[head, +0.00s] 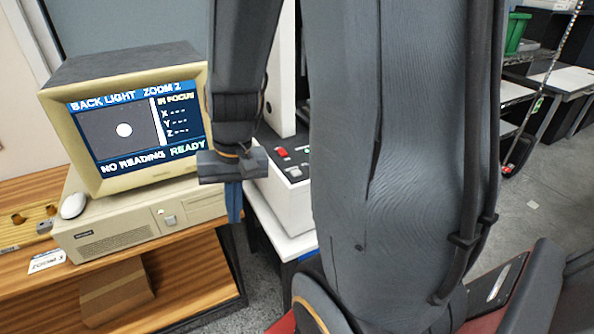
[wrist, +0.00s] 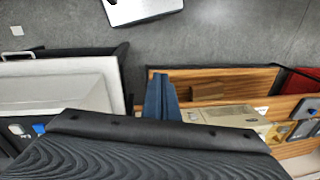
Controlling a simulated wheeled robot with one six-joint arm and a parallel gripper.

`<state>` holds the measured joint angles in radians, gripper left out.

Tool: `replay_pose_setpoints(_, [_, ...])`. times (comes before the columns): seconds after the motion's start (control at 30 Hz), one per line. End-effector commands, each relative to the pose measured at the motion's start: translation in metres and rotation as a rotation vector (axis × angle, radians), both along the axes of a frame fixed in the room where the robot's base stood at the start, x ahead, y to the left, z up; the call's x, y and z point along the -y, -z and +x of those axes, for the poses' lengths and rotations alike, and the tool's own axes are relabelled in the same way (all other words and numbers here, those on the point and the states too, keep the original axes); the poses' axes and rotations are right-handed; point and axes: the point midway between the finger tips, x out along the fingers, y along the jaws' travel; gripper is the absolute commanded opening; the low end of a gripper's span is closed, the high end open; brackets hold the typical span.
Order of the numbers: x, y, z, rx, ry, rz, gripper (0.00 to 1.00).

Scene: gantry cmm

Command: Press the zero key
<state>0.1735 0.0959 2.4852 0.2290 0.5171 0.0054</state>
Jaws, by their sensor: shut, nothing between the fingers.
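A dark sloped control panel on the machine (head: 283,160) carries a red key (head: 281,152) and a pale key (head: 294,171). Their labels are too small to read, so I cannot tell which is the zero key. My gripper (head: 234,208) points down, shut and empty, left of the panel and in front of the computer. Its blue fingers also show in the wrist view (wrist: 160,96), beside the wooden desk's edge. The monitor (head: 130,122) reads "BACK LIGHT ZOOM 2", "IN FOCUS", dashes for X, Y and Z, "NO READING" and "READY".
The computer case (head: 140,222) and a white mouse (head: 73,205) are on the wooden desk (head: 190,262). A card (head: 47,261) lies at its front left. My arm hides much of the machine. Grey floor (head: 535,195) is open at the right, with shelving behind.

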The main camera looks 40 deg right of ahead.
Motion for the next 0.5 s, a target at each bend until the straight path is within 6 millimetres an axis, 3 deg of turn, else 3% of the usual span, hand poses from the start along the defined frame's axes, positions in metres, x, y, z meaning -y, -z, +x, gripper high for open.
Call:
replay_pose_setpoints(0.27, [0.069,-0.015,0.027,-0.038,0.566,0.264,0.00])
replay_pose_setpoints(0.5, [0.150,-0.037,0.056,0.018,1.006,0.528,0.00])
